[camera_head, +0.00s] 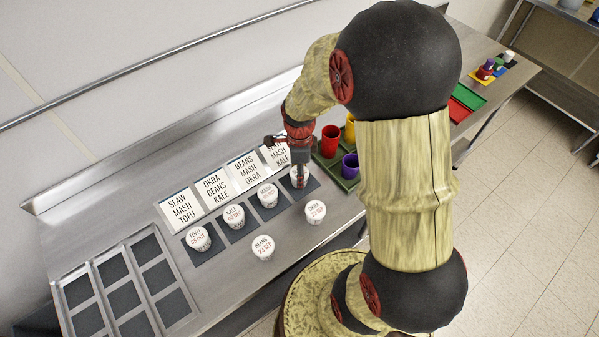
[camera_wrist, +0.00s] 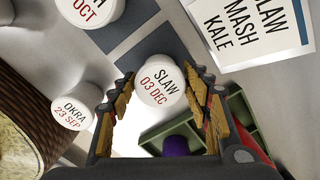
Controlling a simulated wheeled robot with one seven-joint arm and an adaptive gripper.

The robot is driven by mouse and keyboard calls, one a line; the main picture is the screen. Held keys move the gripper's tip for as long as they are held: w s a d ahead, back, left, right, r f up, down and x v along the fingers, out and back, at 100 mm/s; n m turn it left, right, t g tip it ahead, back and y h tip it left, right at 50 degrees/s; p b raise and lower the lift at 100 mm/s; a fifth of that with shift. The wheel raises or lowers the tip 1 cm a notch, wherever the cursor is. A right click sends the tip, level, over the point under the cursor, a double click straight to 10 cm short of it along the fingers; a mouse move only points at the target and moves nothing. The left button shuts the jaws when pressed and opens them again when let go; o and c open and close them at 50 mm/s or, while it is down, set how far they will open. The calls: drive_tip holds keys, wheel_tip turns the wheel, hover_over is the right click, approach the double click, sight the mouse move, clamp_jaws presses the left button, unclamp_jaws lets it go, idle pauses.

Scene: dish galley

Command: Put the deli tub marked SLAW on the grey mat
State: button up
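The white deli tub marked SLAW 03 DEC (camera_wrist: 160,88) stands upright at the right end of the tub row, on a dark grey square (camera_head: 311,184). In the head view the SLAW tub (camera_head: 296,181) is partly covered by my gripper (camera_head: 301,180). In the wrist view my gripper (camera_wrist: 163,84) is open, with one finger on each side of the SLAW tub; I cannot tell whether they touch it. Several dark grey squares lie in a row under the tubs; which one is the grey mat is not clear.
Tubs marked TOFU (camera_head: 198,239), KALE (camera_head: 233,216) and MASH (camera_head: 267,195) stand on the row's other squares. BEANS (camera_head: 263,247) and OKRA (camera_head: 315,212) stand in front on bare steel. Label cards (camera_head: 214,188) stand behind. A green crate (camera_head: 348,182) with cups is close right.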

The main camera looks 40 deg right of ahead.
drive_tip(key=shift+o, duration=1.2)
drive_tip(key=shift+r, duration=0.15)
wheel_tip(320, 180, up, 12)
drive_tip(key=p, duration=0.2)
drive_tip(key=s+a+r+n+t, duration=0.2)
drive_tip(key=s+a+r+n, duration=0.4)
drive_tip(key=n, duration=0.6)
drive_tip(key=s+a+r+n+t, duration=0.3)
drive_tip(key=s+a+r+n, duration=0.3)
drive_tip(key=r+n, duration=0.5)
drive_tip(key=shift+s+n+t, duration=0.15)
drive_tip(key=shift+n+t, duration=0.15)
drive_tip(key=shift+n, duration=0.4)
drive_tip(key=shift+f, duration=0.15)
wheel_tip(320, 180, down, 3)
drive_tip(key=b, duration=0.3)
drive_tip(key=shift+f, duration=0.2)
